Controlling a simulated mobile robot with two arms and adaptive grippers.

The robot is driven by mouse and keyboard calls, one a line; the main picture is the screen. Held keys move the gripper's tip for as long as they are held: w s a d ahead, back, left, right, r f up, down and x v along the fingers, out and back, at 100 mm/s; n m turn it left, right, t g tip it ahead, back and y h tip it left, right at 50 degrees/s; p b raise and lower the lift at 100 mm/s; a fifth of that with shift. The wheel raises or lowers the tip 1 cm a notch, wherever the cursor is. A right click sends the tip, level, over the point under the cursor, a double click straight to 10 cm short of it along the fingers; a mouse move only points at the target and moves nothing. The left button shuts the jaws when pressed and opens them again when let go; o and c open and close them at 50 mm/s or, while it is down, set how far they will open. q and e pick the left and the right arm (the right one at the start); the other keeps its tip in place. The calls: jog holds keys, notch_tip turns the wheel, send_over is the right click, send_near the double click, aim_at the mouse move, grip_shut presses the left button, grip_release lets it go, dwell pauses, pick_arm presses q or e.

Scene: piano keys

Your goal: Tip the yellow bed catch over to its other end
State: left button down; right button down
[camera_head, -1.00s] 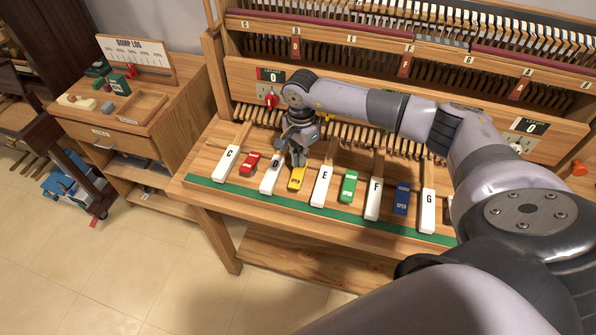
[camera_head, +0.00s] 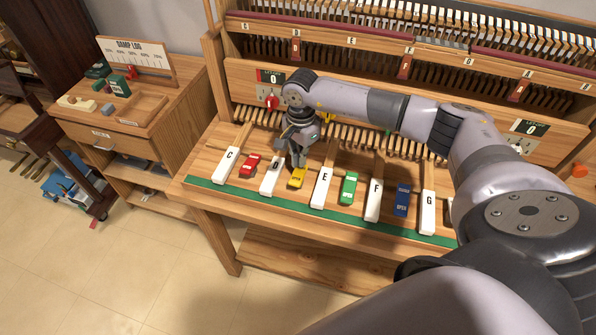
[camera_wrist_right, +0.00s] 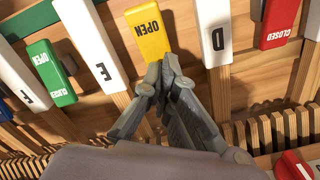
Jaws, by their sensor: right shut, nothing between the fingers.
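The yellow bed catch (camera_head: 297,180) sits between the white D key (camera_head: 271,177) and the white E key (camera_head: 321,187). In the right wrist view the yellow catch (camera_wrist_right: 143,22) shows the word OPEN on its visible face. My right gripper (camera_head: 298,163) is shut and empty, pointing down at the catch's end nearer the piano action. In the right wrist view the closed fingertips (camera_wrist_right: 163,72) overlap that end; whether they touch it I cannot tell. The fingers hide part of the catch. My left gripper is not in view.
A red catch (camera_head: 250,164), green catch (camera_head: 348,187) and blue catch (camera_head: 402,199) stand among the white keys close by. A green strip (camera_head: 270,205) runs along the bench front. A side cabinet (camera_head: 150,125) stands at left.

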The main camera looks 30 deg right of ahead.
aim_at(301, 169)
notch_tip(301, 169, up, 6)
jog(key=shift+f+p, duration=0.25)
jog(key=shift+p, duration=1)
